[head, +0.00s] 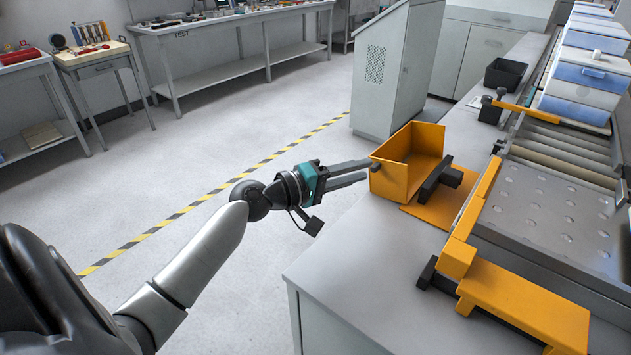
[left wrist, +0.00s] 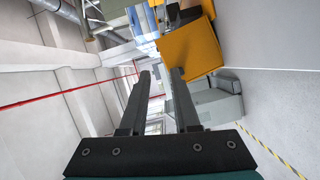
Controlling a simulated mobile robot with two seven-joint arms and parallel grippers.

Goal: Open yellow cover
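The yellow cover (head: 397,178) is an orange-yellow, box-like piece standing tilted up at the left side of the grey bench, with its hollow inside facing up. A dark handle-like block (head: 440,180) sits beside it over a flat yellow plate (head: 434,208). My left gripper (head: 370,171) reaches in from the left, its fingers apart and its tips at the cover's left edge. In the left wrist view the cover (left wrist: 192,48) lies beyond the right fingertip, and the space between the fingers (left wrist: 160,76) looks empty. I cannot tell whether a finger touches the cover. My right gripper is out of view.
A roller conveyor (head: 560,150) with a metal plate (head: 555,215) runs along the right, bordered by yellow guards (head: 530,308). Blue and white boxes (head: 585,80) and a black bin (head: 504,74) stand farther back. A grey cabinet (head: 395,70) stands behind the bench. Floor left is clear.

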